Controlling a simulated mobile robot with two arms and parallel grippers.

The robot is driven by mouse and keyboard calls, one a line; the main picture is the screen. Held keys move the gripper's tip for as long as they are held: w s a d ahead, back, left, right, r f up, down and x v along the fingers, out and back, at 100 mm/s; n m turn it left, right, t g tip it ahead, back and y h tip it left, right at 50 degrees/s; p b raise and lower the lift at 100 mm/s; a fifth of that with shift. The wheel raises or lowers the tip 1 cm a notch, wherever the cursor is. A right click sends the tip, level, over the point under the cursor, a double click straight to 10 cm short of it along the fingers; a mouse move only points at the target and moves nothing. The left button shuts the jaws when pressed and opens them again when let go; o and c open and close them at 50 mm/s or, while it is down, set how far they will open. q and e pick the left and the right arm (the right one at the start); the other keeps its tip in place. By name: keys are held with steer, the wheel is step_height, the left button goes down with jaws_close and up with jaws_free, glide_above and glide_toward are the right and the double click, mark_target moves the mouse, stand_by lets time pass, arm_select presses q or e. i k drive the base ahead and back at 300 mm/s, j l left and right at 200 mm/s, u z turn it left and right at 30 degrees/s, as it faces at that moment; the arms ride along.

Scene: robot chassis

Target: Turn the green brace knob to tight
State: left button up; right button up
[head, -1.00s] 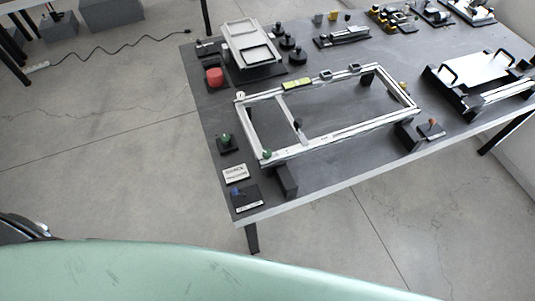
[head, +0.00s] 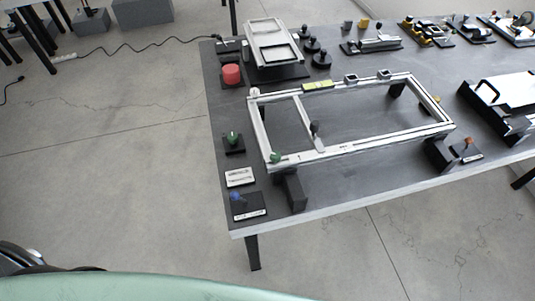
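A silver rectangular frame (head: 355,150) stands raised on black supports on a dark grey table (head: 330,195). A silver crossbar (head: 303,122) spans its left part, with a small dark knob (head: 315,127) beside it. A small green knob (head: 277,157) sits at the frame's near left corner. A second green knob (head: 233,137) stands on a black base on the table, left of the frame. I cannot tell from the labels which one is the brace knob, nor how either is turned. Neither of my grippers is in view.
A blue knob (head: 236,196) on a black block and a white label plate (head: 239,177) are near the table's front left corner. A red cylinder (head: 232,74) is behind. An orange knob (head: 467,142) is at right.

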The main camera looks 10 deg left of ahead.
mark_target(275, 155)
steer(key=i+l+u, duration=0.1)
steer(key=l+u, duration=0.5)
steer(key=u, duration=0.2)
steer(key=i+l, duration=0.05)
